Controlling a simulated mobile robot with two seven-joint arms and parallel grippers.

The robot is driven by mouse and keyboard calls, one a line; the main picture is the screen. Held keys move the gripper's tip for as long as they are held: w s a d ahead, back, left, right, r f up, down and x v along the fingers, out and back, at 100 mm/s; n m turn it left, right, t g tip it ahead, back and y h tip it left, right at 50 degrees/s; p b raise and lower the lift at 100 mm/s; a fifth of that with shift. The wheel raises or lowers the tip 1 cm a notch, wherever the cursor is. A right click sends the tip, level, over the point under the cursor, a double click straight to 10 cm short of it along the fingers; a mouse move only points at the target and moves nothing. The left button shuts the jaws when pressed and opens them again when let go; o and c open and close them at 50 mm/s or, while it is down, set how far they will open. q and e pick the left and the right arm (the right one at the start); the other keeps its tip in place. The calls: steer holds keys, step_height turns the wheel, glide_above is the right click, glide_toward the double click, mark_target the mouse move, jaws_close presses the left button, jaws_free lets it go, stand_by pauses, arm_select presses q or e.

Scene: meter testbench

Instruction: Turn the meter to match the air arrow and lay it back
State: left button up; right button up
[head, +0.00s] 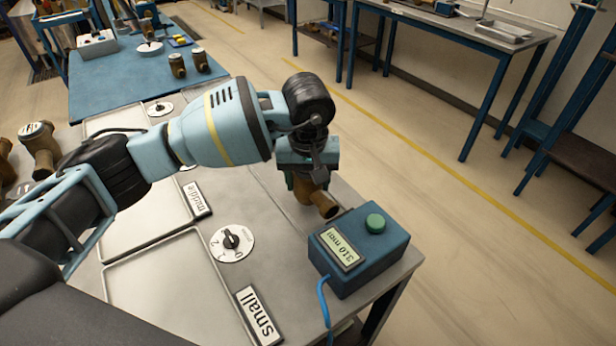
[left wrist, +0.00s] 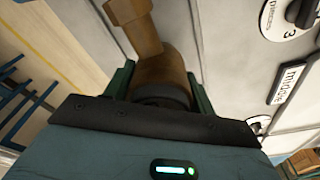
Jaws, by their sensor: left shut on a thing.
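A brass-brown meter (head: 320,200) is at the right side of the grey bench, beside the blue box. My left gripper (head: 306,178) points down from above and is shut on its body. In the left wrist view the meter (left wrist: 168,68) sits between the two green fingers (left wrist: 160,88), with a square-ended pipe stub (left wrist: 130,12) reaching away. Its face is hidden by the gripper, and I cannot tell whether it touches the bench. No air arrow can be made out. My right gripper is not in view.
The blue box (head: 375,262) with a green button and lit display stands close at the right. Shallow trays (head: 150,268), a dial (head: 231,243) and "small" (head: 258,314) and "middle" (head: 197,199) labels lie on the bench. Another meter (head: 40,145) stands at the left.

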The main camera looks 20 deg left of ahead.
arm_select(q)
steer(key=shift+f, duration=0.55)
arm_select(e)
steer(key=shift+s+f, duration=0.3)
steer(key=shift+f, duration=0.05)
arm_select(q)
steer(key=o, duration=2)
steer(key=shift+f, duration=0.1)
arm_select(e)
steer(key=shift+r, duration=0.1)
arm_select(q)
steer(key=shift+r, duration=1.4)
steer(key=shift+r+p, duration=0.85)
steer(key=shift+r, duration=1.25)
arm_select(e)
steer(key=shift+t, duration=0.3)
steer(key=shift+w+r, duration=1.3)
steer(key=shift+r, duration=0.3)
